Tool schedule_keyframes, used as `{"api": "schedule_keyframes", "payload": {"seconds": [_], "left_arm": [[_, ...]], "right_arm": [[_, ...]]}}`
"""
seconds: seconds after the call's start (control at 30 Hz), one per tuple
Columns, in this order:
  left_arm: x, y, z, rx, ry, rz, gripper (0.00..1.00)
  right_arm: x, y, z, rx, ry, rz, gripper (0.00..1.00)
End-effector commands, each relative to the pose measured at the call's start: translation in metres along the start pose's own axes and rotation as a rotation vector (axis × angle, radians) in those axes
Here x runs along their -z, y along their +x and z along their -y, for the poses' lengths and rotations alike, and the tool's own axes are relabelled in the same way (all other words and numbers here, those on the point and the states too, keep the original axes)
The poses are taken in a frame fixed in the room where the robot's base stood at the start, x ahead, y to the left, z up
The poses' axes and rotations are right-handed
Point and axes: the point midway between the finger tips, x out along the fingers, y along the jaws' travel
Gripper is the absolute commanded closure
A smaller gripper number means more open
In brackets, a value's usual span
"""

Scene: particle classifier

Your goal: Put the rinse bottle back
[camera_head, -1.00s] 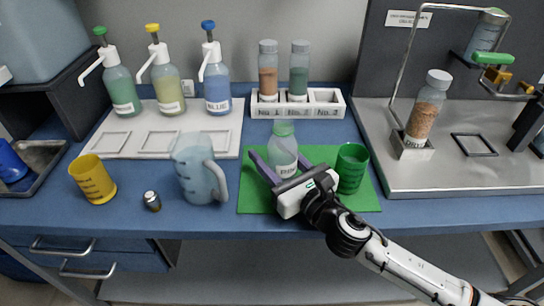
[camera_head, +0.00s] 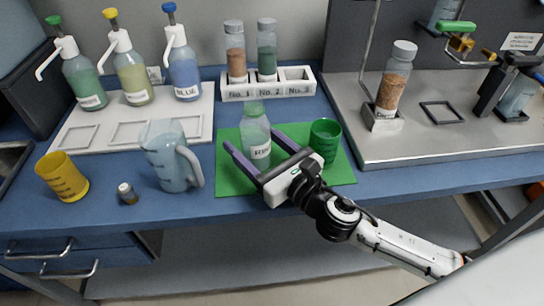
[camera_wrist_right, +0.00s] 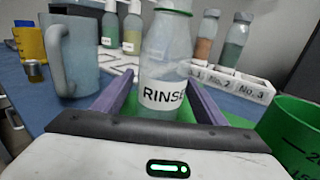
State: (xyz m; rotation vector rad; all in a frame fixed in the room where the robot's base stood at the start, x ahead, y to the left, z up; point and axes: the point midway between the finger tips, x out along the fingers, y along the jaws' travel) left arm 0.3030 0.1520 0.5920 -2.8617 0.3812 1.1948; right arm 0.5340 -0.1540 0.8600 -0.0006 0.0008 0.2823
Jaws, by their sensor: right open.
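The rinse bottle (camera_head: 256,138) is clear with a green top and a label reading RINSE. It stands upright on the green mat (camera_head: 235,180), left of the green cup (camera_head: 324,140). My right gripper (camera_head: 252,140) is open, with one finger on each side of the bottle's lower part. In the right wrist view the bottle (camera_wrist_right: 165,55) stands between the two purple fingers, with gaps visible beside it. Its base is partly hidden by the gripper body. My left gripper is not in view.
A clear pitcher (camera_head: 170,160) stands left of the mat, with a small vial (camera_head: 127,193) and yellow cup (camera_head: 62,177) beyond it. Behind are a rack (camera_head: 250,89) with two jars and a white tray (camera_head: 100,135) with pump bottles. A metal tray (camera_head: 440,130) is at right.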

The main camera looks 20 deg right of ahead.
Motion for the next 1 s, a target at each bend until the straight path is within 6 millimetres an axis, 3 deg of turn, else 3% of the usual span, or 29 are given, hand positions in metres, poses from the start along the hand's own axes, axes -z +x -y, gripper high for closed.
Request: {"api": "schedule_keyframes", "payload": {"seconds": [0.2, 0.4, 0.6, 1.0], "left_arm": [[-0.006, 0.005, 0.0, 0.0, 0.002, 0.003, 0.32], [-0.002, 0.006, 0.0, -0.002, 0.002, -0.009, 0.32], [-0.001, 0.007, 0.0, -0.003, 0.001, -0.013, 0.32], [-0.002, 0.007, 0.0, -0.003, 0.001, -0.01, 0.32]], "right_arm": [[0.004, -0.05, 0.0, 0.0, 0.001, -0.005, 0.34], [0.003, -0.079, 0.0, 0.001, 0.0, -0.003, 0.34], [0.0, -0.091, 0.0, 0.001, 0.0, 0.0, 0.34], [0.0, -0.092, 0.0, 0.0, 0.0, 0.0, 0.34]]}}
